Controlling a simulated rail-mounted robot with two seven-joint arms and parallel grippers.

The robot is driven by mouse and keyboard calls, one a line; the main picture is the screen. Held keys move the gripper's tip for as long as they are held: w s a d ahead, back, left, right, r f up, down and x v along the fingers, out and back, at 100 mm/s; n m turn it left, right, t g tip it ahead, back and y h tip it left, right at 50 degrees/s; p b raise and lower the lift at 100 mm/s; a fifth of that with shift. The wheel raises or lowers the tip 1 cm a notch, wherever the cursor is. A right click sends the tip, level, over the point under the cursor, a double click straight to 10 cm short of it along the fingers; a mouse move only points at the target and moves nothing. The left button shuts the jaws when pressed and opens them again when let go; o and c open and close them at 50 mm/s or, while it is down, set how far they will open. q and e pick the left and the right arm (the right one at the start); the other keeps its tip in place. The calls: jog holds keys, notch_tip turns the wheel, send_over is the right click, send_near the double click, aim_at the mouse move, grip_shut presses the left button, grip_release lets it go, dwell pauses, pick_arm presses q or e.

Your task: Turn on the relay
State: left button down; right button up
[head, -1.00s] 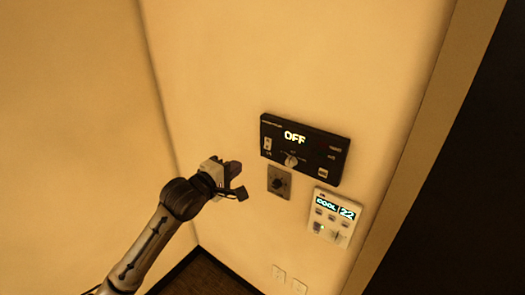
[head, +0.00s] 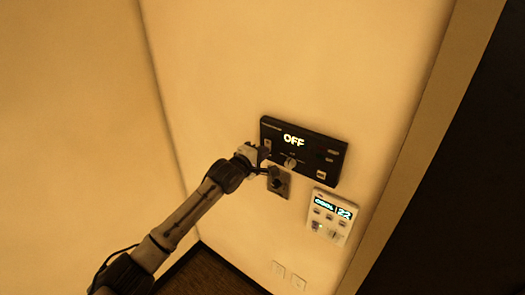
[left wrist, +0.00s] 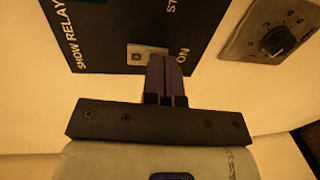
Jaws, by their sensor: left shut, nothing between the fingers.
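The relay panel (head: 325,143) is a black box on the wall, and its lit display (head: 294,139) reads OFF. It has a round knob (head: 290,162) at its lower middle. In the left wrist view the panel (left wrist: 105,30) fills the top, with "SHOW RELAY" and "ON" printed on it. A small pale rocker switch (left wrist: 136,52) sits near the "ON" print. My left gripper (head: 263,153) is shut and empty at the panel's left end. Its fingertips (left wrist: 165,60) overlap the switch's right part; I cannot tell whether they touch it. My right gripper is not in view.
A grey dial plate (head: 284,186) is just below the panel, close to my gripper; it also shows in the left wrist view (left wrist: 262,40). A white thermostat (head: 332,215) reading COOL 22 is lower right. Wall sockets (head: 289,276) are near the floor. A dark doorway is at right.

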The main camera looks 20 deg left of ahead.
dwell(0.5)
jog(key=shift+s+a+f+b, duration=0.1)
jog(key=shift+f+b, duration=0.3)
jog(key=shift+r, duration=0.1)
